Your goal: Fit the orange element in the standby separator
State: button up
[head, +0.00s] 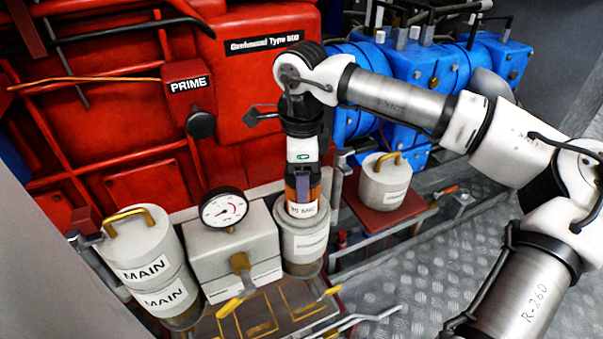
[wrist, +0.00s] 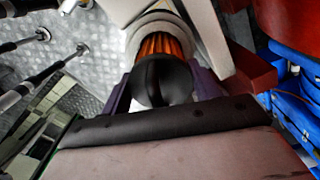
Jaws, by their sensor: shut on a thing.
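The orange element (head: 315,192), with a white label reading about "30 MIC", stands upright at the mouth of the open grey separator bowl (head: 304,243), right of the gauge block. How far its lower end is inside cannot be told. My gripper (head: 303,178) is above the bowl, shut on the element's top. In the wrist view, the purple fingers (wrist: 160,92) flank the element's black cap (wrist: 163,82). Its orange pleats (wrist: 160,45) show beyond, with the pale bowl rim around them. A grey lid (head: 385,183) with a brass handle sits on a red tray to the right.
The MAIN separator (head: 150,262) is lidded at the left. A gauge (head: 223,209) and a yellow-handled valve (head: 240,265) stand between the bowls. A red engine (head: 90,110) and PRIME box (head: 188,88) are behind. Rails and pipes run right of the bowl.

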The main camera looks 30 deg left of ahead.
jog(key=shift+f, duration=0.35)
jog(key=o, duration=1.3)
jog(key=shift+o, duration=0.2)
jog(key=shift+r, duration=0.15)
notch_tip(320, 180, up, 13)
jog(key=shift+r+p, duration=0.1)
jog(key=shift+p, duration=1)
